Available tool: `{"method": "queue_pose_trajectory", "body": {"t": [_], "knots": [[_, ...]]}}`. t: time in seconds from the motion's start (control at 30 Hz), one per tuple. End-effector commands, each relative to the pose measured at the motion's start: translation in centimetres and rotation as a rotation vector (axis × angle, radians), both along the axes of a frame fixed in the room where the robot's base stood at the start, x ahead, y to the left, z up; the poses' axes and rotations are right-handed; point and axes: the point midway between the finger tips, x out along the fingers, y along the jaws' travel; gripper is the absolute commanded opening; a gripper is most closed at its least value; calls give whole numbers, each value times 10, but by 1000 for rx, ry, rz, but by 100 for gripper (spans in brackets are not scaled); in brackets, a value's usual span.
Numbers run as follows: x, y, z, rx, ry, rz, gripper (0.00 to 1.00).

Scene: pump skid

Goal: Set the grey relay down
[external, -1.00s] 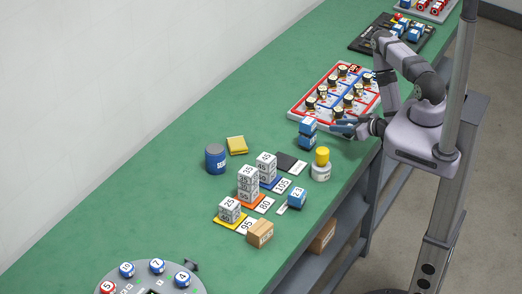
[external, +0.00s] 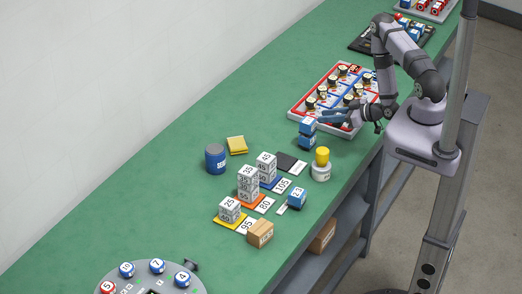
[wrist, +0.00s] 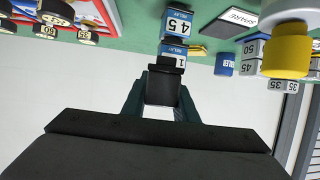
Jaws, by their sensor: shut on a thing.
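My gripper (wrist: 162,105) is shut on a dark grey block, which I take to be the grey relay (wrist: 162,88). It sits between the teal fingers in the wrist view, and no label on its near face can be read. In the external view my gripper (external: 330,117) is above the green bench, close to the right of two stacked blue relays (external: 307,134); the held block cannot be made out there. The blue relays (wrist: 176,24) also show just beyond the held block in the wrist view. I cannot tell whether it touches them.
A red-edged tray (external: 297,108) of round parts lies behind the gripper. In front stand a yellow-capped bottle (external: 321,165), a black mat (external: 286,160), grey weight stacks (external: 248,182) and a blue drum (external: 215,158).

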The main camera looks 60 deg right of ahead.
Motion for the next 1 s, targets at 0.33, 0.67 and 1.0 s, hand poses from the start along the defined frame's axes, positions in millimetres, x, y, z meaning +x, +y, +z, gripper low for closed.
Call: {"method": "queue_pose_trajectory", "body": {"t": [0.33,0.67,1.0], "knots": [[7,62,19,-8,-3,466,4],[-21,83,16,-3,0,757,4],[-32,85,14,-1,0,841,4]]}}
